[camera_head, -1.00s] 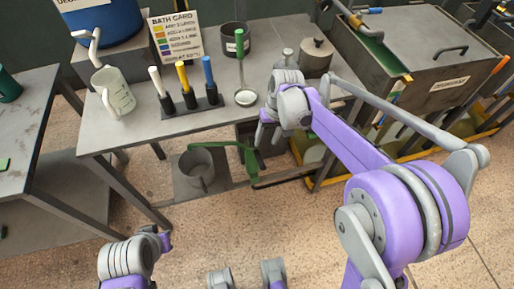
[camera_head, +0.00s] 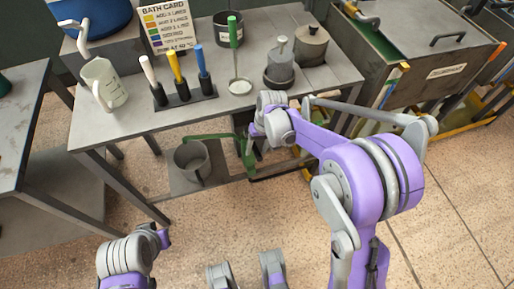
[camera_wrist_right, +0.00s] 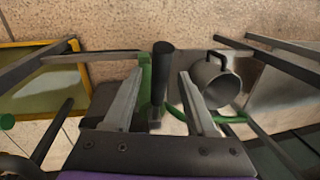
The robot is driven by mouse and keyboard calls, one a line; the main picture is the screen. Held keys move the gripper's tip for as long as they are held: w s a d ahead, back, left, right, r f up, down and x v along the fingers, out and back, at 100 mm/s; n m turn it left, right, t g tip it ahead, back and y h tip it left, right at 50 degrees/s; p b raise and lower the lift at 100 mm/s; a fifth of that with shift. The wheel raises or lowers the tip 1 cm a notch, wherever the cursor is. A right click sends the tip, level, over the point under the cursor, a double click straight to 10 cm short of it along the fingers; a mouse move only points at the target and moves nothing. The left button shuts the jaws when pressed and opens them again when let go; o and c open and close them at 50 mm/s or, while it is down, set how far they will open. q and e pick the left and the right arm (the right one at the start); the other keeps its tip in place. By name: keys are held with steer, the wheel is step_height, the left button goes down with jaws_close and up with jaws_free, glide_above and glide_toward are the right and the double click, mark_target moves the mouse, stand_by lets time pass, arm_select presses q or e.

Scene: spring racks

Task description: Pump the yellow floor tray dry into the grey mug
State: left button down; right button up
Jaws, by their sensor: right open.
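The grey mug (camera_head: 193,160) stands upright on the low shelf under the table; it also shows in the right wrist view (camera_wrist_right: 215,80). A green hand pump (camera_head: 248,160) stands beside it, and its green spout arm (camera_head: 207,136) reaches over toward the mug. The yellow floor tray (camera_wrist_right: 45,72) is at the left of the right wrist view. My right gripper (camera_wrist_right: 160,76) is open, with its fingers on either side of the pump's dark upright handle (camera_wrist_right: 162,62). Contact with the handle cannot be told. My left arm shows at bottom left of the head view, but its gripper does not.
The table (camera_head: 130,122) above holds a white jug (camera_head: 103,85), a rack of coloured handles (camera_head: 185,98), a green-handled ladle (camera_head: 240,87) and lidded pots. A large metal tank (camera_head: 400,60) stands at right. Table legs frame the low shelf. The floor in front is clear.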

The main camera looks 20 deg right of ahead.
jaws_close()
stand_by(1.3)
